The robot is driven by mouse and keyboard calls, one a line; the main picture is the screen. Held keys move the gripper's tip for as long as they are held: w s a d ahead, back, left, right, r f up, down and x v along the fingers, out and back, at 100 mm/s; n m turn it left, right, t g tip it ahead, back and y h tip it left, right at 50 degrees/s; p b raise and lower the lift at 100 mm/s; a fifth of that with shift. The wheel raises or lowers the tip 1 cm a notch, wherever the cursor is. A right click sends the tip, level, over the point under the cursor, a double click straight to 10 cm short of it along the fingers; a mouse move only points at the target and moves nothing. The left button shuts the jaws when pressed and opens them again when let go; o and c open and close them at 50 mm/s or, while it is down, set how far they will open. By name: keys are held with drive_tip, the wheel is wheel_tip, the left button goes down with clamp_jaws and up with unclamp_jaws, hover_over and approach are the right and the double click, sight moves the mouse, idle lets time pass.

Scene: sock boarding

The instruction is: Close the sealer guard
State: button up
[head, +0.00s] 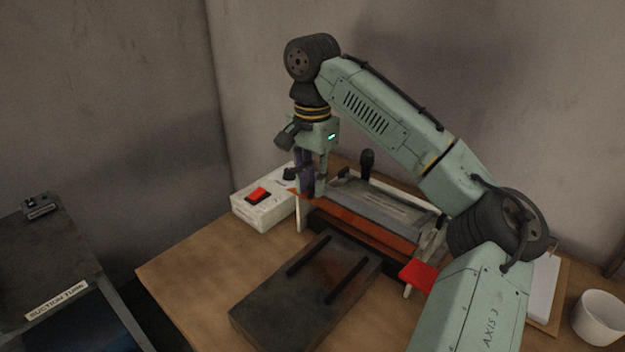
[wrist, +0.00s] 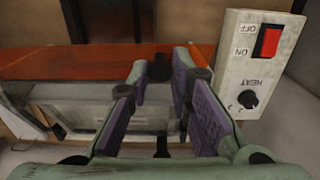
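The sealer guard, a translucent orange-red panel (head: 365,228), runs along the front of the sealer (head: 380,208) in the head view. It also spans the upper left of the wrist view (wrist: 70,62). My gripper (head: 311,190) points down at the guard's left end in the head view. In the wrist view its two purple-padded fingers (wrist: 160,78) are apart. A small dark knob (wrist: 160,68) shows between the fingertips; whether they touch it is unclear. The sealer's grey bar is visible behind the guard in the head view.
A white control box (head: 262,205) with a red switch and heat dial stands close left of my gripper. A dark slab with two black bars (head: 305,285) lies in front of the sealer. A black-knobbed lever (head: 367,160) rises behind it. A white cup (head: 600,318) stands far right.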

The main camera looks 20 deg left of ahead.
sight(307, 198)
clamp_jaws()
drive_tip(key=t+b, duration=0.1)
drive_tip(key=s+f+t+h+b, duration=0.1)
drive_tip(key=t, duration=0.1)
drive_tip(key=s+f+t+b, duration=0.1)
drive_tip(key=shift+a+f+t+h, duration=0.1)
drive_tip(key=shift+a+t+h, duration=0.2)
drive_tip(key=shift+a, duration=0.1)
drive_tip(key=f+t+h+b, duration=0.1)
drive_tip(key=t, duration=0.2)
drive_tip(key=f+t+h+b, duration=0.1)
drive_tip(key=f+t+b, duration=0.1)
drive_tip(key=t, duration=0.1)
drive_tip(key=s+f+t+h+b, duration=0.1)
drive_tip(key=f+t, duration=0.1)
drive_tip(key=t, duration=0.1)
drive_tip(key=shift+a+t+h, duration=0.25)
drive_tip(key=shift+t+h, duration=0.05)
drive_tip(key=shift+f, duration=0.2)
idle(0.3)
